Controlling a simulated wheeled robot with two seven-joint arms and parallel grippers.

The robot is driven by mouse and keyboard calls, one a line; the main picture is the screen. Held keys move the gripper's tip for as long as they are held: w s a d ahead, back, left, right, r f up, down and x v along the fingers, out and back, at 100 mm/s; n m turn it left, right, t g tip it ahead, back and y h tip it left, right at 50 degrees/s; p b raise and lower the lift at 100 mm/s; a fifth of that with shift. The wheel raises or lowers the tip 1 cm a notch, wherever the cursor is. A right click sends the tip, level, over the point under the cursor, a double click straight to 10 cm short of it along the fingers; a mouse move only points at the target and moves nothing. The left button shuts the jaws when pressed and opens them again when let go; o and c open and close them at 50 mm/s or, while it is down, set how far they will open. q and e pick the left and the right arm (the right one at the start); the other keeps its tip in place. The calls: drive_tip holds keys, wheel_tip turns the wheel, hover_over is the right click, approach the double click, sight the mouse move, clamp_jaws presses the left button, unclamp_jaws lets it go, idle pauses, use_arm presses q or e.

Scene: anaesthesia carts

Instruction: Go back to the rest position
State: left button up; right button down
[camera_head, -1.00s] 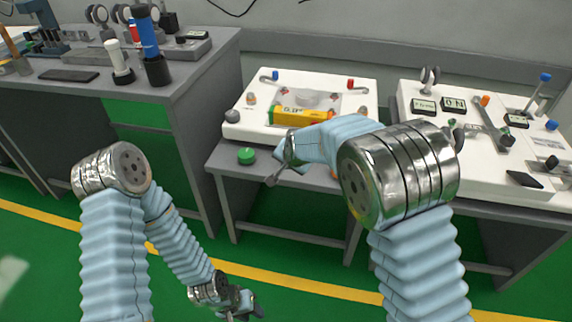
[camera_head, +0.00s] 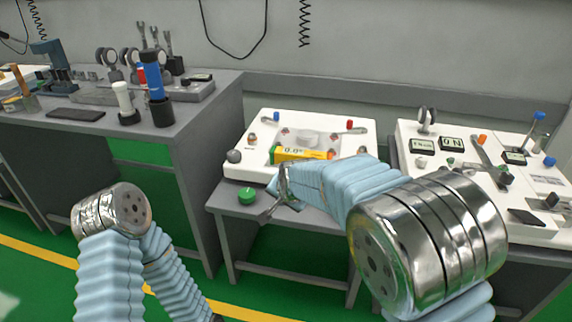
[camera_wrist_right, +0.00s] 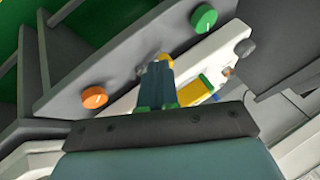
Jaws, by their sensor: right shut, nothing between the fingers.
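My right arm reaches in from the lower right of the head view, over the front of the grey middle bench. Its gripper (camera_head: 272,208) hangs near the bench's front edge, just right of a green knob (camera_head: 247,195). In the right wrist view the fingers (camera_wrist_right: 155,75) are together with nothing between them. The gripper is apart from the yellow display block (camera_head: 300,155) on the white board. My left arm hangs down at the lower left of the head view. Its gripper is below the picture.
The white board (camera_head: 262,128) stands on the middle bench behind my right gripper. A second white board (camera_head: 405,160) stands at the right. An orange knob (camera_wrist_right: 94,97) shows in the right wrist view.

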drive_tip(key=s+d+f+n+g, duration=0.1)
drive_tip(key=s+d+f, duration=0.25)
drive_tip(key=f, duration=0.45)
drive_tip(key=s+d+f+g, duration=0.25)
drive_tip(key=d+f, duration=0.25)
drive_tip(key=f, duration=0.3)
drive_tip(key=s+d+f+n+g, duration=0.1)
drive_tip(key=s+d+f, duration=0.3)
drive_tip(key=f, duration=0.4)
drive_tip(key=s+f+g+y, duration=0.1)
drive_tip(key=s+f, duration=0.3)
drive_tip(key=s, duration=0.4)
drive_tip(key=s+d+f+n+g, duration=0.1)
drive_tip(key=s+f, duration=0.2)
drive_tip(key=s, duration=0.6)
drive_tip(key=shift+s+f+n+y, duration=0.3)
drive_tip(key=shift+f+y, duration=0.1)
